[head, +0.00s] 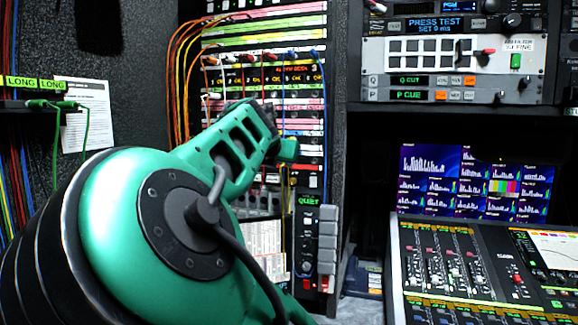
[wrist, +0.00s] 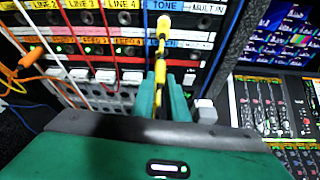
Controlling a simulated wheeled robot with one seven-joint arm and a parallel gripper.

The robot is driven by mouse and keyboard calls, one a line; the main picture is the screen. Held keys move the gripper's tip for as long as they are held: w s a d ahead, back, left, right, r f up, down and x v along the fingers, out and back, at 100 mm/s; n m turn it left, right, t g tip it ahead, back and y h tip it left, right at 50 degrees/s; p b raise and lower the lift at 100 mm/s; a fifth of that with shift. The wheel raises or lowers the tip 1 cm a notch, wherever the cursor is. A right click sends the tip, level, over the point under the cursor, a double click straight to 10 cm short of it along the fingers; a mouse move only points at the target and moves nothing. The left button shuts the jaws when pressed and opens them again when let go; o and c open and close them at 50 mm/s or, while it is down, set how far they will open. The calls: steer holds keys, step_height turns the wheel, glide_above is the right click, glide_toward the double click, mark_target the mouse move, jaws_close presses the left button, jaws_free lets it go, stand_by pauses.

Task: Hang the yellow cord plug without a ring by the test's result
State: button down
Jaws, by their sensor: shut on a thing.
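In the wrist view my gripper (wrist: 161,78) is shut on a plug with a yellow and black cord (wrist: 162,47). The yellow end points up at the patch panel, under the blue TONE label (wrist: 163,6). I cannot tell whether it sits in a jack or is in front of one, or whether it has a ring. In the head view my green arm covers most of the gripper, with a green part showing at the panel (head: 287,150). A small unit below it shows QUIET (head: 309,201).
At left, a ledge with LONG labels (head: 36,84) holds green cords (head: 55,125). Several coloured cords hang at the patch panel. An orange plug (wrist: 28,62) shows at left in the wrist view.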

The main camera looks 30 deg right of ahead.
steer(key=shift+s+a, duration=0.1)
steer(key=shift+a, duration=0.05)
steer(key=shift+s+a, duration=1.1)
steer(key=shift+s, duration=0.05)
steer(key=shift+a, duration=0.1)
stand_by(0.4)
steer(key=shift+s+a, duration=1)
steer(key=shift+s, duration=0.05)
